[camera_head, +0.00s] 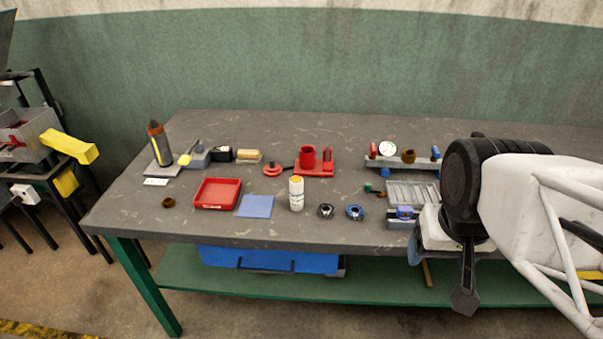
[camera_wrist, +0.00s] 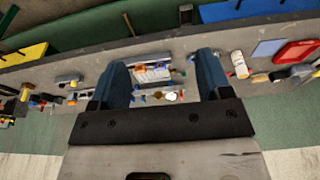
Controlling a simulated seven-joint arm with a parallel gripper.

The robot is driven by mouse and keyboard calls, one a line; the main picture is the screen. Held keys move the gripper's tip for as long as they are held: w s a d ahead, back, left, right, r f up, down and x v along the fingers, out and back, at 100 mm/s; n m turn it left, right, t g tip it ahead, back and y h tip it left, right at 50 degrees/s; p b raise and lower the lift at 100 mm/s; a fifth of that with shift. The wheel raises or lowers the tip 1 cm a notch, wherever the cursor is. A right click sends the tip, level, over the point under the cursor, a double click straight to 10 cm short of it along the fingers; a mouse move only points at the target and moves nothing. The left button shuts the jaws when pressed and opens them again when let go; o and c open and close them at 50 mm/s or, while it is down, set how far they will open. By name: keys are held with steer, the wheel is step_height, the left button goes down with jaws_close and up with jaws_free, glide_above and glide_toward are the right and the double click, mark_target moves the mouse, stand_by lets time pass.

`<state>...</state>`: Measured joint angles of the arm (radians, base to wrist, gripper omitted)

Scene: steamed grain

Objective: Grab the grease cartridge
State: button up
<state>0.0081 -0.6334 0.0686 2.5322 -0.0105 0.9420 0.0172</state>
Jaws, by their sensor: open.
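In the head view my arm is at the right front, far from the cartridge, and largely hides the gripper.
A white bottle with a yellow cap (camera_head: 296,196), a red tray (camera_head: 218,206), a blue mat (camera_head: 256,206) and a red holder (camera_head: 319,168) lie between. A grey slotted tray (camera_head: 412,193) is near my arm. Bare tabletop (camera_head: 250,130) runs along the back.

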steer(key=w+a+f+n+t, duration=0.1)
steer(key=w+f+t, duration=0.15)
steer(key=w, duration=0.75)
steer(key=n+t+y, duration=0.6)
steer(key=y, duration=0.2)
glide_toward(298, 181)
steer(key=x, duration=0.3)
steer(key=shift+a, duration=0.2)
steer(key=shift+x, duration=1.35)
